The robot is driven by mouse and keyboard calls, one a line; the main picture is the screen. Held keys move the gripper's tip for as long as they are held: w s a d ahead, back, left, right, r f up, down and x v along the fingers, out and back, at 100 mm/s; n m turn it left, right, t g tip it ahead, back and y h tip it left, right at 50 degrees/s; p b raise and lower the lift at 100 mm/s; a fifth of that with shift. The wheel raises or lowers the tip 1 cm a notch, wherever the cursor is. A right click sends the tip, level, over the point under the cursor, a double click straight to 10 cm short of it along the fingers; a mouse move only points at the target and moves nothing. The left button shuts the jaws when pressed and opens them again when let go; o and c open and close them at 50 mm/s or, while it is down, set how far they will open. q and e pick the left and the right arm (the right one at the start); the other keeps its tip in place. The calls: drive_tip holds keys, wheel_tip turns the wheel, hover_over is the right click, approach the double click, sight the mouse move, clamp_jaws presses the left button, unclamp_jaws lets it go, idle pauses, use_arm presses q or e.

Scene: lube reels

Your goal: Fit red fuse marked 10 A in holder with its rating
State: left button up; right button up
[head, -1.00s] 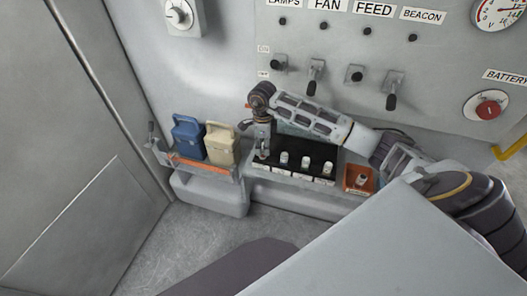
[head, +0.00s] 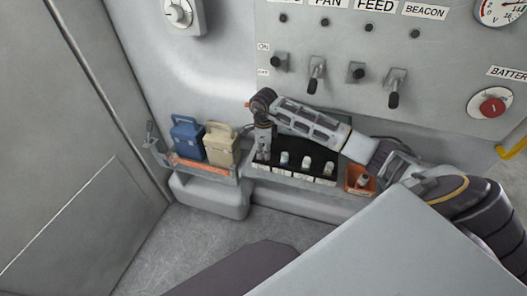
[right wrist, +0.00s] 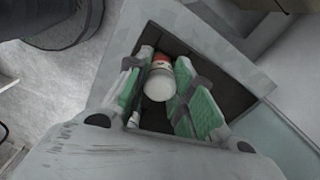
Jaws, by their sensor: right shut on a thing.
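My right gripper (head: 263,152) points down at the left end of the black fuse holder block (head: 296,172). In the right wrist view its green-padded fingers (right wrist: 160,92) are shut on a fuse with a round whitish end (right wrist: 157,86) and a red part (right wrist: 160,62). No rating is readable on it. Several pale fuses, such as this one (head: 307,163), stand in the block to the right of the gripper, with small labels along the front too small to read. Whether the held fuse is seated is hidden. My left gripper is out of view.
An orange bin (head: 351,178) with a small pale item (head: 363,180) stands right of the block. A blue container (head: 187,138) and a beige one (head: 221,144) stand in a rack on the left. A switch panel (head: 430,75) rises behind.

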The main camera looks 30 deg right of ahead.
sight(263, 149)
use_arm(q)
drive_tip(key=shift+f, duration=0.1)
use_arm(e)
drive_tip(key=shift+f, duration=0.15)
drive_tip(key=o, duration=0.9)
drive_tip(key=shift+o, duration=0.3)
drive_tip(key=shift+r, duration=0.75)
wheel_tip(263, 149, up, 5)
drive_tip(key=shift+f, duration=0.1)
drive_tip(key=shift+r, duration=0.75)
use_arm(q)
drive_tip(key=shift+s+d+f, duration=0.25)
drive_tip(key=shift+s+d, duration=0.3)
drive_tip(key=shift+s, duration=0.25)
